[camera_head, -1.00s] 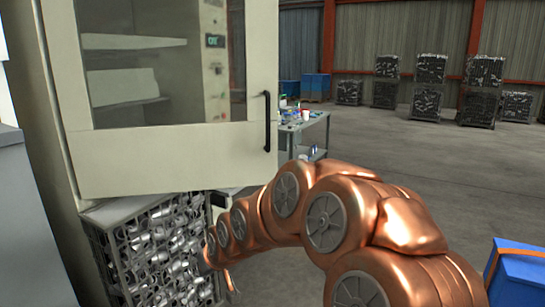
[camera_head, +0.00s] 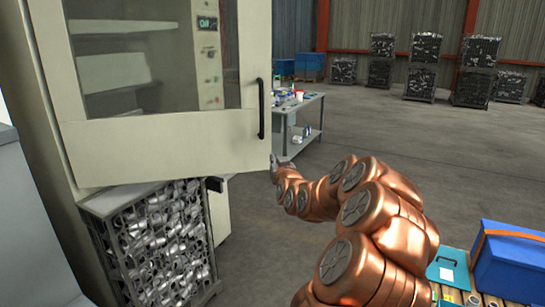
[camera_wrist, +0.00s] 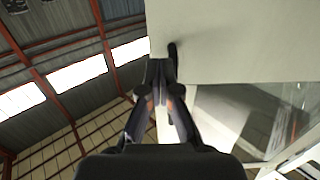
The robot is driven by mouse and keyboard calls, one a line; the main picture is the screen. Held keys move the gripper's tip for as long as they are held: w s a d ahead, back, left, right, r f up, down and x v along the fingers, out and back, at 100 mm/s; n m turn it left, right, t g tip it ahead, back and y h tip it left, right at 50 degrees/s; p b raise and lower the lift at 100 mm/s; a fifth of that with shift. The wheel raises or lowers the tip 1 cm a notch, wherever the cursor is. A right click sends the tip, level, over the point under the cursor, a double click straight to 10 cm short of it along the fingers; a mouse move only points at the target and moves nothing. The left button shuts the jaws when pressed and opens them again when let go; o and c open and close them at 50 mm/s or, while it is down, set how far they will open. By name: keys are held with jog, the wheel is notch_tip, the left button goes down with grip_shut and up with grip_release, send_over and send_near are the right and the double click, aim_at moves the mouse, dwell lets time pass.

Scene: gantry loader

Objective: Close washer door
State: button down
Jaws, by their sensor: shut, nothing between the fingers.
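The washer door (camera_head: 165,150) is a cream panel with a large window and a black vertical handle (camera_head: 261,108) near its right edge. It stands open, swung out from the washer. The door also shows as a pale panel in the wrist view (camera_wrist: 240,40), with the dark handle (camera_wrist: 172,52) by its edge. My gripper (camera_head: 273,160) is at the door's lower right edge, below the handle. In the wrist view my gripper (camera_wrist: 160,68) has its fingers together and empty, close to the door's edge and handle. I cannot tell whether they touch.
A wire crate of metal parts (camera_head: 165,240) stands under the door. A grey table with small items (camera_head: 300,108) is behind the door's right side. A blue box (camera_head: 510,262) is at lower right. Open floor lies beyond to the right.

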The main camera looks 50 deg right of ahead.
aim_at(265, 143)
jog(key=shift+p+x, duration=1.75)
jog(key=shift+x, duration=4.6)
jog(key=shift+w, duration=0.1)
